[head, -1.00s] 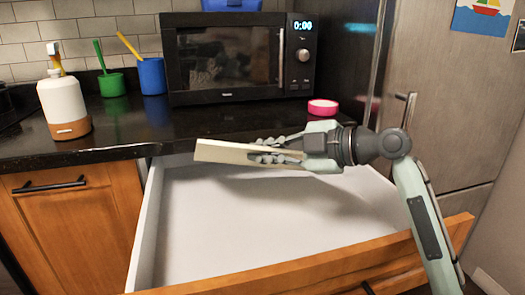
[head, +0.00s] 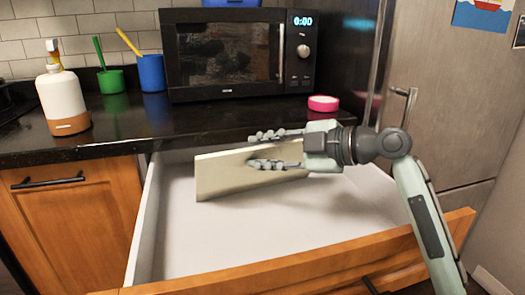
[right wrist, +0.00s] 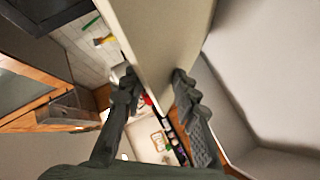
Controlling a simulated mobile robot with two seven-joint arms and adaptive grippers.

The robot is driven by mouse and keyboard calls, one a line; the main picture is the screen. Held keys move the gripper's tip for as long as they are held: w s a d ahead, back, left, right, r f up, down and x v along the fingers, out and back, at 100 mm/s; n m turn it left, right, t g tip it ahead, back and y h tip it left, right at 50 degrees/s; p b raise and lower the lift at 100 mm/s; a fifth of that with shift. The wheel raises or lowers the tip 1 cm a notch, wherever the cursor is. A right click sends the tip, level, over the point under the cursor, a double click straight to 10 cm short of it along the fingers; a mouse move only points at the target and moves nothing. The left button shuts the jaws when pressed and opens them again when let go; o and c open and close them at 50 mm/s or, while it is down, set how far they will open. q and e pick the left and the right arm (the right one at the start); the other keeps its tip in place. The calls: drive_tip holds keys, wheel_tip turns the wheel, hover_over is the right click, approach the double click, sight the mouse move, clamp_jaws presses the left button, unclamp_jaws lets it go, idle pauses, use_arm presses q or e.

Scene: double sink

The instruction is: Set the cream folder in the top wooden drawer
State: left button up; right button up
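The cream folder (head: 225,175) hangs over the open top wooden drawer, tilted with its broad face toward the head camera. In the right wrist view the folder (right wrist: 165,35) runs between my fingers. My right gripper (head: 265,149) has its fingers spread, one above and behind the folder's top edge, one across its front face. It looks open around the folder; contact is hard to tell. The drawer has pale inner walls (head: 150,210) and a wooden front (head: 290,272). Nothing else shows inside it. My left gripper is not in view.
The black counter (head: 210,125) overhangs the drawer's back. On it stand a microwave (head: 225,55), a soap bottle (head: 62,100), a green cup (head: 111,82), a blue cup (head: 151,74) and a pink round item (head: 323,103). The fridge (head: 450,110) is at right.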

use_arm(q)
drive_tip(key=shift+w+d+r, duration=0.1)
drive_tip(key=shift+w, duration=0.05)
use_arm(e)
drive_tip(key=shift+r, duration=0.2)
